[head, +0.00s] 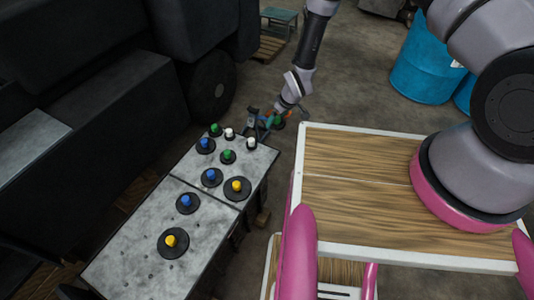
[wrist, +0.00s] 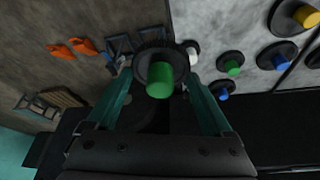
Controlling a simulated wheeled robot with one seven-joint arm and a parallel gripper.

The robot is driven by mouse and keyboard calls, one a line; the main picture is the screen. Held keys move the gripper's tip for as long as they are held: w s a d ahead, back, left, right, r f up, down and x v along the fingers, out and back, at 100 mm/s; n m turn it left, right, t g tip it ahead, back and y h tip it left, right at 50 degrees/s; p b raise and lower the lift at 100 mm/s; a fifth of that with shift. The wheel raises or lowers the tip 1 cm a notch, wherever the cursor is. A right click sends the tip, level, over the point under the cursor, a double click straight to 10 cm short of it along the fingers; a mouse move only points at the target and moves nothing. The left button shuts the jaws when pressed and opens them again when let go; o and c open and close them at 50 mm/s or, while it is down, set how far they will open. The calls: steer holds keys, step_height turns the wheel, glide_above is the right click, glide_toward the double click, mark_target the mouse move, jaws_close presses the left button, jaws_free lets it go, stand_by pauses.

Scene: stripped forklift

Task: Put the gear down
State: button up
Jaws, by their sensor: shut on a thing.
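My gripper (wrist: 159,80) is shut on a dark round gear (wrist: 152,48) with a green knob (wrist: 160,82), which sits between its teal fingers in the wrist view. In the head view my gripper (head: 270,121) is just past the far right corner of the grey metal table (head: 125,240). In the wrist view the held gear overlaps the border between table and floor. Its exact height above the table cannot be told.
Several dark gears with green, blue, white and yellow knobs stand on the table, including a yellow-knobbed one (head: 171,242). Bare metal shows at the table's near end. A wood-topped cart (head: 350,155) is at right. Orange items (wrist: 72,48) lie on the floor.

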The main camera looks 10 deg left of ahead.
steer(key=s+a+f+n, duration=0.1)
steer(key=s+a+f, duration=0.3)
glide_above(263, 152)
steer(key=d, duration=0.1)
steer(key=shift+g, duration=0.3)
steer(key=f, duration=0.5)
steer(key=shift+s+d+f, duration=0.2)
steer(key=shift+s+f, duration=0.05)
steer(key=shift+f, duration=2.3)
steer(key=shift+f, duration=0.1)
steer(key=o, duration=1)
